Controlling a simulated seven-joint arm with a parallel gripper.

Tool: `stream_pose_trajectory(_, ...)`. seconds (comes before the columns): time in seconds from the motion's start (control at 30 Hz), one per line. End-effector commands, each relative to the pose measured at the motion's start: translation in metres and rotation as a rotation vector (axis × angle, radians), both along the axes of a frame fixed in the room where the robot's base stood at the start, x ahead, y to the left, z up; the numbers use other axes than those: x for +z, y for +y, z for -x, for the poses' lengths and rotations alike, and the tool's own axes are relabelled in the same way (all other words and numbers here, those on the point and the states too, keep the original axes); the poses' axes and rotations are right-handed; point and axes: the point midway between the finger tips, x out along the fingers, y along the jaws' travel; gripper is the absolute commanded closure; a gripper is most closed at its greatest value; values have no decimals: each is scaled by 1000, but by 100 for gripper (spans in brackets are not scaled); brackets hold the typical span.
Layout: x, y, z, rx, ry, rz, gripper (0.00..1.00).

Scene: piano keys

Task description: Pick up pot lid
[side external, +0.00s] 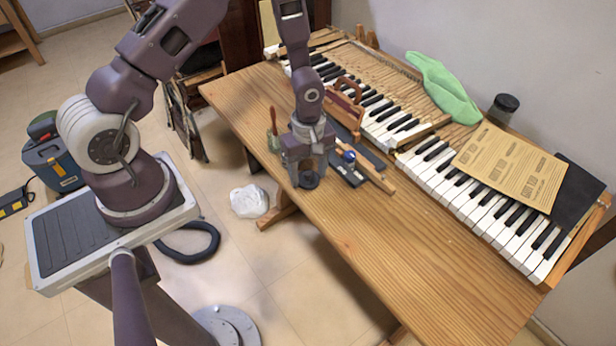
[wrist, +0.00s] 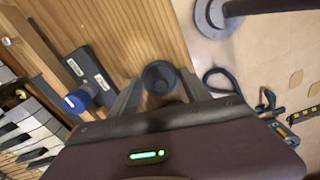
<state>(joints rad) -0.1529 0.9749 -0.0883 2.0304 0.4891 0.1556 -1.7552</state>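A small dark round thing, which I take to be the pot lid (wrist: 160,78), lies on the wooden table near its front edge. It also shows in the side view (side external: 309,181), below my gripper. My gripper (side external: 307,172) points down over it, with its two fingers apart on either side. In the wrist view the fingers of my gripper (wrist: 161,88) flank the lid, and it looks open. I cannot tell whether either finger touches the lid. The lid appears to rest on the table.
A dark flat bar (side external: 347,168) with a blue knob and a wooden strip lie just right of my gripper. A screwdriver-like tool (side external: 272,128) stands left. The front-right tabletop is clear.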

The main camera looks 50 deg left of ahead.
Motion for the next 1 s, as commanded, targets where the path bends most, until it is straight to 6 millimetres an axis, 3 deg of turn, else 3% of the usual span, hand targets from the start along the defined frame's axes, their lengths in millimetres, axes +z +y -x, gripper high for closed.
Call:
stream_pose_trajectory(0.03,0,0,0,0,0,0,56)
stream_pose_trajectory(0.2,0,0,0,0,0,0,84)
stream_pose_trajectory(0.47,6,0,-1,1,-1,-1,84)
stream_pose_trajectory(0.87,89,1,-1,2,-3,-1,84)
stream_pose_trajectory(1.0,104,29,-3,-5,-2,-1,84)
